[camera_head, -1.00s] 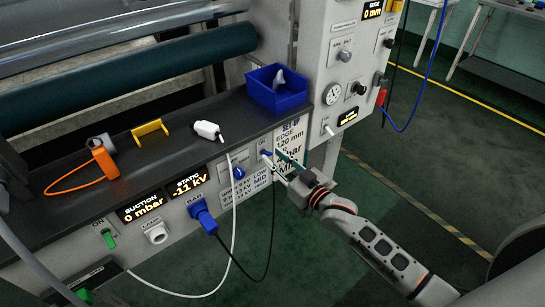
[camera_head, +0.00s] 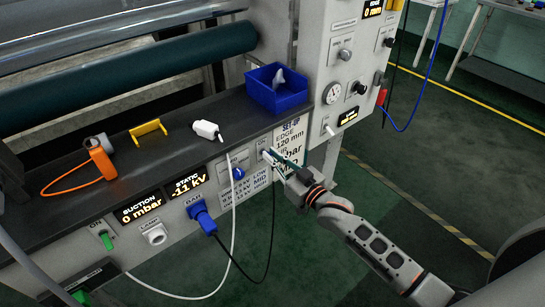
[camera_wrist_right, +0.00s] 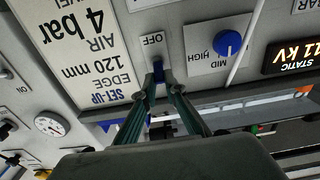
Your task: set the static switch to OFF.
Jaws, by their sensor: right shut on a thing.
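The static switch is a small blue lever (camera_wrist_right: 158,74) on the grey panel, beside a label reading OFF (camera_wrist_right: 152,40) in the upside-down right wrist view. My right gripper (camera_wrist_right: 159,88) is shut on this lever, with its teal fingers on both sides. In the head view the right gripper (camera_head: 272,157) reaches the panel from the right and mostly hides the switch. The STATIC display (camera_head: 187,184) reads -11 kV, and it also shows in the wrist view (camera_wrist_right: 292,57). My left gripper is not in view.
A blue knob (camera_head: 239,172) sits left of the switch, with a white cable (camera_head: 234,215) hanging nearby. A blue plug (camera_head: 203,217) is lower left. A blue bin (camera_head: 277,92) stands on the ledge above. The SET-UP card (camera_head: 290,143) is right of the switch.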

